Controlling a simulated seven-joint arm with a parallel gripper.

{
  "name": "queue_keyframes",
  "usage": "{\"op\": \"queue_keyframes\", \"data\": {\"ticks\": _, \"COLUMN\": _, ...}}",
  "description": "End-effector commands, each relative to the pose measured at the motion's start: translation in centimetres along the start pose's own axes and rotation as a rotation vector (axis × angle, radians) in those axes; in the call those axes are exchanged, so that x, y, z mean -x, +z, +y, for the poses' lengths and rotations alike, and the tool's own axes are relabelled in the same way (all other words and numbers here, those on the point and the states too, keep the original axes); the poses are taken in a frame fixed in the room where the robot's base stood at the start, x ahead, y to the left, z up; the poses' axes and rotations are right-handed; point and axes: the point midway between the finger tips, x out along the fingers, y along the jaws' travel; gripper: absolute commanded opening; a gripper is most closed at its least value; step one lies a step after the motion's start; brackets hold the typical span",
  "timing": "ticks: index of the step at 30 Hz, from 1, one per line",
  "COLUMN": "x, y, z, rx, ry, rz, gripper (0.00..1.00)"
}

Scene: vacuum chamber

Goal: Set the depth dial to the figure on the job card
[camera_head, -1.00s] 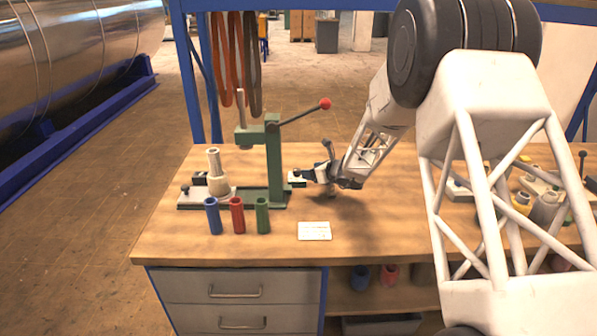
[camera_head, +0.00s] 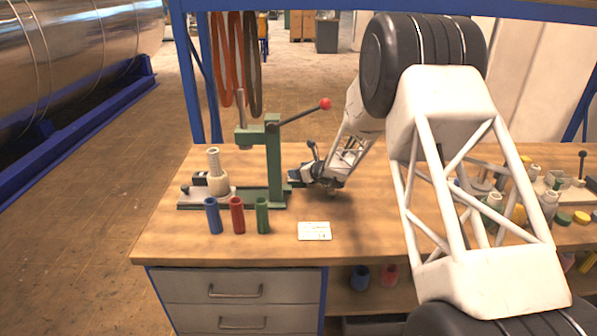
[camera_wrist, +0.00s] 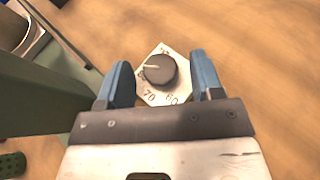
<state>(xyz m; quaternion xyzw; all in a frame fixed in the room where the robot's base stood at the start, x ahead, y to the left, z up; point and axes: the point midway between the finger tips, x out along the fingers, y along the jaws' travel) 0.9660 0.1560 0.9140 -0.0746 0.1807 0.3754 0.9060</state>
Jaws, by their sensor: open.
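The depth dial (camera_wrist: 159,71) is a dark round knob with a pale pointer line on a pale angular plate (camera_wrist: 150,97). The figures 70 and 60 are readable on the plate; other marks are too small to tell. In the wrist view my gripper (camera_wrist: 162,80) is open, with one blue finger on each side of the knob and a gap showing at both. In the head view my gripper (camera_head: 292,178) is at the right side of the green press (camera_head: 274,165), and the dial is hidden there. The white job card (camera_head: 314,231) lies flat on the bench; its writing is too small to read.
Blue (camera_head: 213,215), red (camera_head: 237,214) and green (camera_head: 262,215) tubes stand in front of the press. The press's red-knobbed lever (camera_head: 325,104) reaches out above my gripper. Bare wooden bench (camera_head: 370,225) lies around the card.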

Motion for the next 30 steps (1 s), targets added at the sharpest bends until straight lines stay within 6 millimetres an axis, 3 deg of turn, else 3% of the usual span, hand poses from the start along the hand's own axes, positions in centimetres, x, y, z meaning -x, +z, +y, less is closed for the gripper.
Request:
{"op": "queue_keyframes", "data": {"ticks": 13, "x": -0.48, "y": 0.08, "z": -0.03, "rx": 0.0, "ry": -0.001, "rz": -0.001, "gripper": 0.59}}
{"op": "queue_keyframes", "data": {"ticks": 22, "x": -0.47, "y": 0.07, "z": -0.02, "rx": 0.0, "ry": -0.001, "rz": -0.001, "gripper": 0.13}}
{"op": "queue_keyframes", "data": {"ticks": 30, "x": -0.47, "y": 0.05, "z": -0.05, "rx": 0.005, "ry": 0.01, "rz": -0.001, "gripper": 0.11}}
